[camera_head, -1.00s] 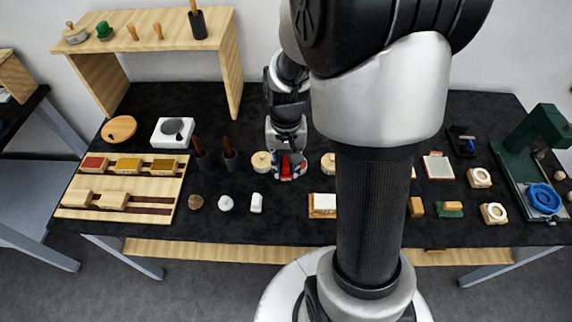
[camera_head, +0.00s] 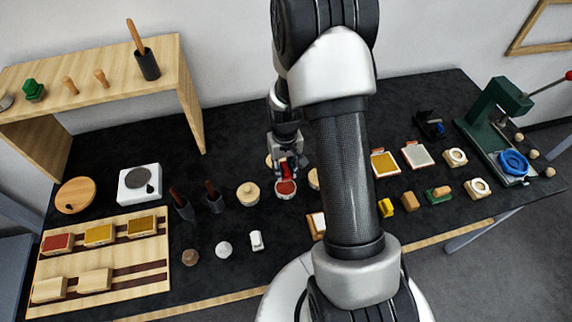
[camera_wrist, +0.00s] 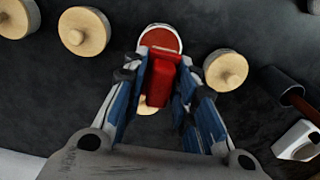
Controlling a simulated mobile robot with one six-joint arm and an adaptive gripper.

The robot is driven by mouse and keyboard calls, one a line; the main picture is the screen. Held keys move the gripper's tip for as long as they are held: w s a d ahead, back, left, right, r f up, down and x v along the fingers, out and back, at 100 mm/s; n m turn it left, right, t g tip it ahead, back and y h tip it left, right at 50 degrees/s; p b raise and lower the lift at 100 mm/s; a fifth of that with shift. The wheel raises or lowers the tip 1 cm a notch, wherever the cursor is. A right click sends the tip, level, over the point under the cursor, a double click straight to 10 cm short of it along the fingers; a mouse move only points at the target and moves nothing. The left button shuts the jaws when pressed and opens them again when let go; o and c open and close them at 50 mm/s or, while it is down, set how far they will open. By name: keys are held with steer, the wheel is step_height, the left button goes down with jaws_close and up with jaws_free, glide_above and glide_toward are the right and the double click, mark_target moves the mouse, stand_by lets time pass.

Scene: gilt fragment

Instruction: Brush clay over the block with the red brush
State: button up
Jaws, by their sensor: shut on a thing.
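My gripper (camera_head: 286,160) is shut on the red brush (camera_wrist: 161,80), whose red body shows between the fingers in the wrist view. A round white dish of red clay (camera_head: 286,187) lies just below the gripper; it also shows past the brush in the wrist view (camera_wrist: 160,39). The brush tip is hidden, so I cannot tell whether it touches the clay. A pale-topped block on a wooden base (camera_head: 316,224) sits nearer the front, partly behind my arm. I cannot tell for certain that it is the task's block.
Lidded wooden jars stand either side of the dish, one on the left (camera_head: 248,194). Dark holders (camera_head: 214,200) and a wooden rack (camera_head: 158,270) are farther left. Yellow (camera_head: 384,164) and grey (camera_head: 417,155) pads, small blocks and a green press (camera_head: 490,120) are on the right.

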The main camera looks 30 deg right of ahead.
mark_target(286, 187)
steer(key=shift+s+f+b, duration=0.1)
steer(key=shift+f+b, duration=0.65)
steer(key=shift+f, duration=0.4)
steer(key=shift+f+b, duration=1.25)
steer(key=shift+f, duration=0.65)
steer(key=shift+f+b, duration=0.5)
steer(key=shift+f, duration=0.1)
steer(key=shift+r, duration=0.1)
steer(key=shift+r+p, duration=2.4)
steer(key=shift+r, duration=1.05)
